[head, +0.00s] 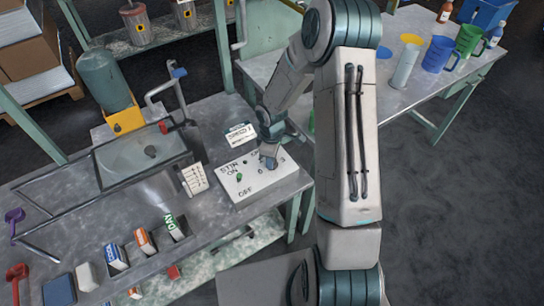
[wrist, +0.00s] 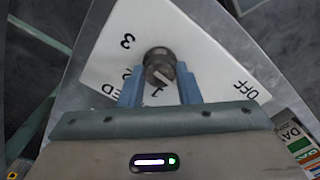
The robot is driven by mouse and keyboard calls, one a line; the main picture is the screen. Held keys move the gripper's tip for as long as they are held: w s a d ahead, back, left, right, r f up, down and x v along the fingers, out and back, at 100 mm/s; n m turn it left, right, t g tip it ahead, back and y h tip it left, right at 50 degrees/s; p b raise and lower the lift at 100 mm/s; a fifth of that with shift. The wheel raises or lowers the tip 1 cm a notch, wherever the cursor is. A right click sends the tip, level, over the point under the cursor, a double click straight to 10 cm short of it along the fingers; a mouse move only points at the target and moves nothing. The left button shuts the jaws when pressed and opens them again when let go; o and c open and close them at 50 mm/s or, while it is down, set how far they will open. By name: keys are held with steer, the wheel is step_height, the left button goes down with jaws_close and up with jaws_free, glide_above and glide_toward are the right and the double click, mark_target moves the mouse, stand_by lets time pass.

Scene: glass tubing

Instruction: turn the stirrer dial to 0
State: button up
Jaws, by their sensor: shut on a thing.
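The stirrer panel (head: 250,187) is a white slab on the metal bench, with "STIR", "ON" and "OFF" printed on it. It fills the top of the wrist view (wrist: 205,45), where "3", "OFF" and part of another word show. The dial (wrist: 159,61) is a dark round knob with a pale mark on its lower side; I cannot tell the exact number it points to. My gripper (wrist: 158,80) has its two blue fingers on either side of the dial, shut on it. In the head view, my gripper (head: 268,161) is over the panel's right part and hides the dial.
A white label sign (head: 241,135) stands behind the panel. A small printed card (head: 194,179) stands left of it, near the sink (head: 140,160). A small green part (head: 240,177) sits on the panel. Small boxes (head: 145,241) stand in the bench front. A right table holds jugs (head: 440,54).

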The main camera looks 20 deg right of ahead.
steer(key=shift+n, duration=0.4)
steer(key=o, duration=1)
step_height(320, 180, up, 14)
steer(key=shift+f, duration=0.1)
stand_by(0.4)
